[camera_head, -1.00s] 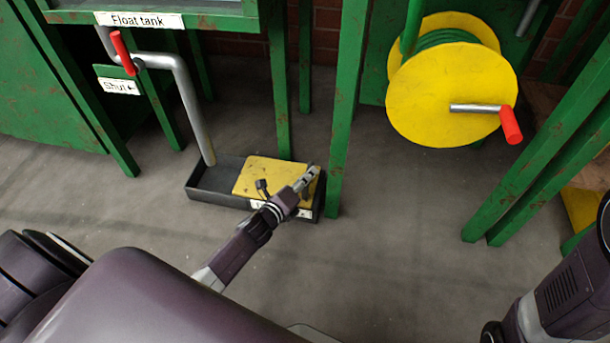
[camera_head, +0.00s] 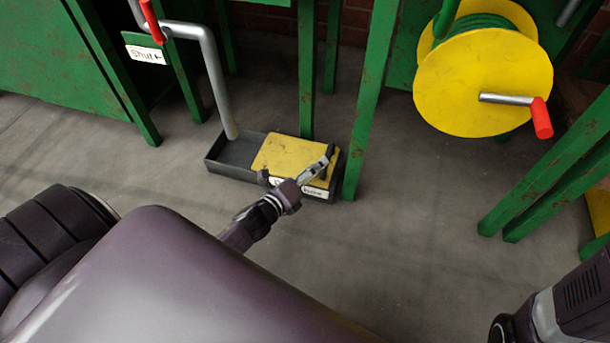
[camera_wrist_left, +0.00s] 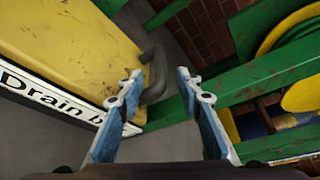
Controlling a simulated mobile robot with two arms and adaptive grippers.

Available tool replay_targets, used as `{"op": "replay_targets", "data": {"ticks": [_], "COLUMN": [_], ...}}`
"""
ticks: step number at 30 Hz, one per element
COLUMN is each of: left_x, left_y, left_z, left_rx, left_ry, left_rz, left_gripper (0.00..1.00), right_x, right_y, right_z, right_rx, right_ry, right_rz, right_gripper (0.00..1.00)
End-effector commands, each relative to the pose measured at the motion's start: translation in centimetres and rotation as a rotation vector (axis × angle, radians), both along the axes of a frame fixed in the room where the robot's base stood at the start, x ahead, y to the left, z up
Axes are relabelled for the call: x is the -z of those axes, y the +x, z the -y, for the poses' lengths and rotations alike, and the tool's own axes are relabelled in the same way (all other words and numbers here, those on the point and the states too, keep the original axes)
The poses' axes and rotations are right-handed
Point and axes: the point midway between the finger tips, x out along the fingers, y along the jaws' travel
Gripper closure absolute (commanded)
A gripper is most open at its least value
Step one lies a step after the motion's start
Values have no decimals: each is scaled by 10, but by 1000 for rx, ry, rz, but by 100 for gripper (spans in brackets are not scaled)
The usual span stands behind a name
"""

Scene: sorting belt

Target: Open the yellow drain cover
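The yellow drain cover (camera_head: 285,153) lies flat over the right part of a black drain tray (camera_head: 222,165) on the floor. It fills the upper left of the left wrist view (camera_wrist_left: 75,45), above a white label reading "Drain b…" (camera_wrist_left: 45,98). My left gripper (camera_head: 322,168) reaches over the cover's right end. In the left wrist view its two fingers (camera_wrist_left: 160,84) are spread apart. The cover's dark handle (camera_wrist_left: 155,70) shows between the fingertips, nearer the left finger. I cannot tell whether it touches. My right gripper is out of view; part of my right arm shows at bottom right.
A green frame leg (camera_head: 366,110) stands just right of the tray. A grey pipe (camera_head: 213,85) with a red handle rises from the tray's left part. A yellow hose reel (camera_head: 470,85) hangs at the upper right. The floor (camera_head: 400,230) in front is clear.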

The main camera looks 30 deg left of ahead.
Motion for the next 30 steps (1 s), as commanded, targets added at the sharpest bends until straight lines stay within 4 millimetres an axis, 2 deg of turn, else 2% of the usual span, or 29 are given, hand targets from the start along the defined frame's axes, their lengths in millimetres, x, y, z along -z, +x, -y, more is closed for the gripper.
{"op": "replay_targets", "data": {"ticks": [3, 10, 30], "left_x": [-4, -10, -13], "left_y": [-22, -47, -51], "left_z": [-2, -5, -4], "left_rx": [0, 0, 1], "left_ry": [1, 0, -3], "left_rz": [-2, 0, 2], "left_gripper": [67, 67, 67], "right_x": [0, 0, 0], "right_y": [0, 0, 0], "right_z": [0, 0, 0], "right_rx": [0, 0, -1], "right_ry": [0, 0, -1], "right_rz": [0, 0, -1], "right_gripper": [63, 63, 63]}}
